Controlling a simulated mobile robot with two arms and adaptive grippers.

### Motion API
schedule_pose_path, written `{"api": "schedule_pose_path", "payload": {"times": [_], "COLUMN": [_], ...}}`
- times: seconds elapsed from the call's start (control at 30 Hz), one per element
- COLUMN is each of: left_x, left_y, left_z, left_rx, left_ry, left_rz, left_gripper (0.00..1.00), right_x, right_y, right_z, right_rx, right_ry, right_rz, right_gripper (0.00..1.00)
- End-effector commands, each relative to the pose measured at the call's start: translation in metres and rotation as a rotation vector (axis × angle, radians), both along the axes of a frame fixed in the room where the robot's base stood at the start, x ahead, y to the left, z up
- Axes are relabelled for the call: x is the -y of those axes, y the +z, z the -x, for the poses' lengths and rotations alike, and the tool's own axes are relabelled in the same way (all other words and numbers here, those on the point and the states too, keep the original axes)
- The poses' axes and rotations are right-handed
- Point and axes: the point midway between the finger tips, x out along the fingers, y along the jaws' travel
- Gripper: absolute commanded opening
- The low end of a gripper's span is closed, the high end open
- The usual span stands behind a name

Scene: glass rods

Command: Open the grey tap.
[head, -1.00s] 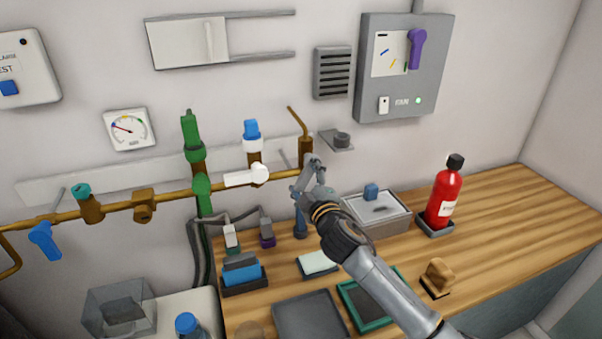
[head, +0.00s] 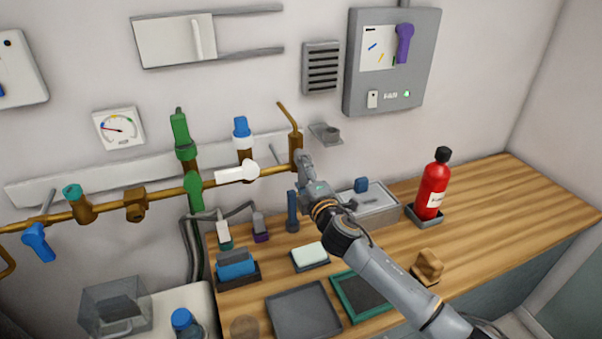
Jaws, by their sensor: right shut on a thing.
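The brass pipe (head: 115,208) runs along the back wall with several taps on it. The grey tap is at the pipe's right end, below the upright brass fitting (head: 296,148). A thin grey bar (head: 279,151) shows behind it; its handle is mostly hidden by my right gripper. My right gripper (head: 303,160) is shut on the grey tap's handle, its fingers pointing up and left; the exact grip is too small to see. My left gripper is not in view.
The white tap handle (head: 237,173) is close on the left. A red extinguisher (head: 432,190) stands farther right. The right part of the wooden counter (head: 510,200) is clear.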

Motion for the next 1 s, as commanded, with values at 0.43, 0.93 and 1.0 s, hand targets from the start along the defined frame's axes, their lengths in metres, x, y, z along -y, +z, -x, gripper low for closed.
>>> {"api": "schedule_pose_path", "payload": {"times": [0.43,0.93,1.0], "left_x": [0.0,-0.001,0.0], "left_y": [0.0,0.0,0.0], "left_z": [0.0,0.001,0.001], "left_rx": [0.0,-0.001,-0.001], "left_ry": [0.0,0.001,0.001], "left_rz": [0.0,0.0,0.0], "left_gripper": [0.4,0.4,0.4], "right_x": [0.001,0.003,0.005], "right_y": [-0.001,-0.001,-0.001], "right_z": [0.0,0.005,0.012], "right_rx": [0.005,0.003,0.004], "right_ry": [-0.001,-0.002,0.0], "right_rz": [0.015,0.01,0.009], "right_gripper": [0.97,0.98,0.98]}}
